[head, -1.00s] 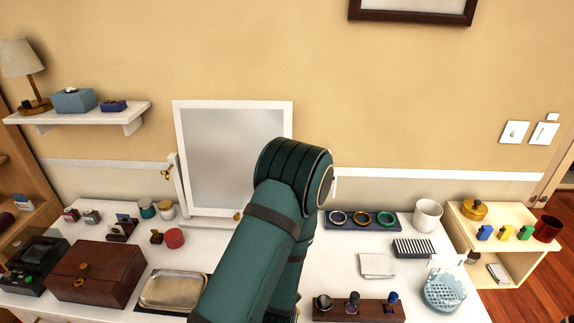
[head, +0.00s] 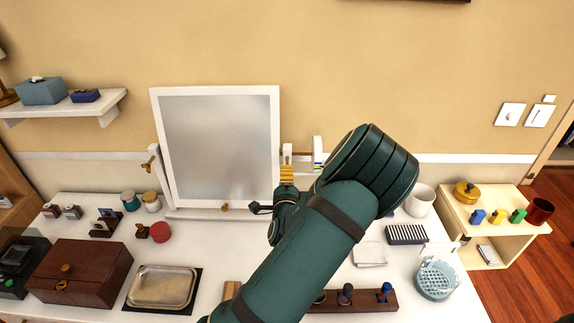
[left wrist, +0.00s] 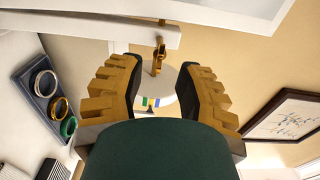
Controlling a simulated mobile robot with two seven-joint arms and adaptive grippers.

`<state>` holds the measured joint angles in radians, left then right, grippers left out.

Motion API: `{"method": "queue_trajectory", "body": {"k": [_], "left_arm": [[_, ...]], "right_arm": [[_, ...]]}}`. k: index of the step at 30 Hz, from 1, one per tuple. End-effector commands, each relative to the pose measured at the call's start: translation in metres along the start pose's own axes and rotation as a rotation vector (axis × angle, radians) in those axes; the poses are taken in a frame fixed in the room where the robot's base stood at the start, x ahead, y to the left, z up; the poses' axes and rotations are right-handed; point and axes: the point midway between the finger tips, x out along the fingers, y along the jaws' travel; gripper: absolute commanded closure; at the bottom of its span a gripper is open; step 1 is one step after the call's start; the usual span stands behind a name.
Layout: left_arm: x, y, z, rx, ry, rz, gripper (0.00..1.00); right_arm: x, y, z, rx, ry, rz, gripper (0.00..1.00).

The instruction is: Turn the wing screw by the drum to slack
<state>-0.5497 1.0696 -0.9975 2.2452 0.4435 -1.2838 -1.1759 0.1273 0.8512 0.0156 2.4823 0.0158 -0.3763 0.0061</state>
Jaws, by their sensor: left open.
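The brass wing screw (left wrist: 159,55) shows in the left wrist view between the fingertips of my left gripper (left wrist: 160,72), close to the mirror frame's white post. The gripper is open, one finger on each side of it, with a gap to both. The drum (left wrist: 158,84), pale and round with coloured marks, sits just behind the wing screw. In the head view the drum (head: 317,152) stands right of the mirror (head: 218,145). My left gripper (head: 287,174) is beside the mirror's right post there, and the arm hides part of this area. My right gripper is not in view.
Another wing screw (head: 149,163) is on the mirror's left post. A wooden box (head: 85,275), a metal tray (head: 163,287), a white cup (head: 420,200) and a blue basket (head: 437,278) stand on the white table. A low shelf (head: 480,225) is at the right.

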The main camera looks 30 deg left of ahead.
Motion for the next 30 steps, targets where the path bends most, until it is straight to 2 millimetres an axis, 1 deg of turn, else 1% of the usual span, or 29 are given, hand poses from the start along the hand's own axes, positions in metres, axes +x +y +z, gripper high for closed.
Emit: {"method": "queue_trajectory", "body": {"k": [1,3,6,9,15,23,24,26,27,30], "left_arm": [[0.011,0.000,0.001,-0.001,-0.001,-0.001,0.66],[0.023,0.000,0.001,-0.002,-0.002,-0.001,0.66],[0.039,0.000,0.001,0.000,-0.001,0.000,0.66],[0.050,0.000,0.000,-0.001,0.000,0.000,0.66],[0.060,0.000,0.000,-0.001,0.000,0.001,0.66],[0.061,0.001,0.000,-0.001,0.000,0.002,0.66],[0.061,0.001,0.000,-0.001,0.000,0.002,0.73],[0.061,0.001,0.000,-0.001,0.000,0.002,0.94],[0.061,0.001,0.000,-0.001,0.000,0.002,1.00],[0.061,0.001,0.000,-0.001,0.000,0.002,1.00]], "right_arm": [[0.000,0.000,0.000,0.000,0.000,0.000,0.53],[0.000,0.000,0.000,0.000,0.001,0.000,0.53],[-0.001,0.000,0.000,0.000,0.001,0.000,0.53],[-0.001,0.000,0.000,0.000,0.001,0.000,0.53],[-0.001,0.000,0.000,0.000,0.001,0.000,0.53],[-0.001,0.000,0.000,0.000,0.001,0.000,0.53],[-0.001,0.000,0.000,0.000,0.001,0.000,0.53],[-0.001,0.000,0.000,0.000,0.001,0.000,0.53],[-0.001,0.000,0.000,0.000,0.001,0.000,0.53],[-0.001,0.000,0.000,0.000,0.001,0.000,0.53]]}}
